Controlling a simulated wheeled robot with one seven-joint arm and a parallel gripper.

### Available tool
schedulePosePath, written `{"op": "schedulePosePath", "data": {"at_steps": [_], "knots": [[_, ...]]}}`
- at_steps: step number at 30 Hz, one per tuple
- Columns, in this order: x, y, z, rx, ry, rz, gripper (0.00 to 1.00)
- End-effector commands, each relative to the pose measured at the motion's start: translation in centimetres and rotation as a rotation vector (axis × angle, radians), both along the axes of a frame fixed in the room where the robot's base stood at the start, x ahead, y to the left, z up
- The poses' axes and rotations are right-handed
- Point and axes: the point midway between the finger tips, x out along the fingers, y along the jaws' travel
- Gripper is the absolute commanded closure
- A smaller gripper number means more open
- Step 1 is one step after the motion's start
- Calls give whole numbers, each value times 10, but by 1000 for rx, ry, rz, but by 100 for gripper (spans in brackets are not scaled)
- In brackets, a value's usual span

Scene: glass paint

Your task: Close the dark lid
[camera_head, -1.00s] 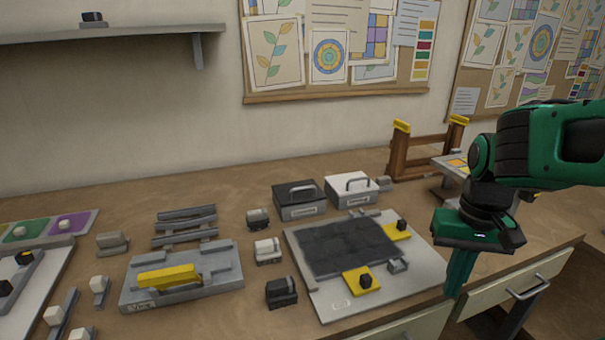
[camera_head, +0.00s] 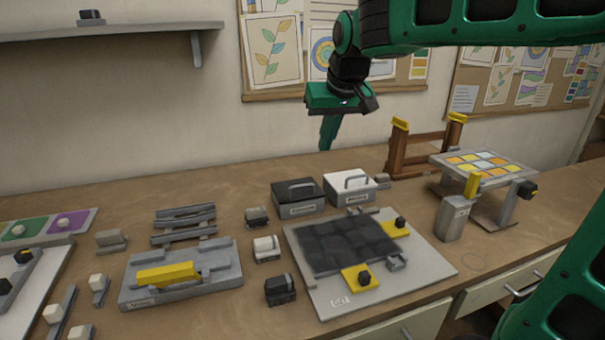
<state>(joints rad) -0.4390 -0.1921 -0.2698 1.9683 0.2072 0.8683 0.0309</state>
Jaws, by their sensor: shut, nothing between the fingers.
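The dark-lidded box (camera_head: 298,197) stands at the back middle of the workbench. It has a dark top, a grey bar handle and a pale label on the front. The top looks flat, but I cannot tell whether it is fully down. A white-lidded box (camera_head: 350,190) with a similar handle stands just to its right. My gripper (camera_head: 326,148) points down in the air, above the dark-lidded box in the picture and slightly to its right, apart from both boxes. Its fingers are shut and empty.
A grey board with a dark mat (camera_head: 440,272) lies in front of the boxes. Small blocks (camera_head: 280,290) stand left of it. A grey canister (camera_head: 453,220) with a yellow top and a coloured-tile stand (camera_head: 482,163) are at right. A wooden rack (camera_head: 400,158) stands behind.

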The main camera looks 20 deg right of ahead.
Motion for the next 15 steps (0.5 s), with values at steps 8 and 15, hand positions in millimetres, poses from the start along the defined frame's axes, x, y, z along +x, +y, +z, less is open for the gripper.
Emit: {"op": "schedulePosePath", "data": {"at_steps": [8, 15], "knots": [[25, 32, 12, -3, -45, 51, 100], [42, 32, -20, -4, -41, 51, 100]]}}
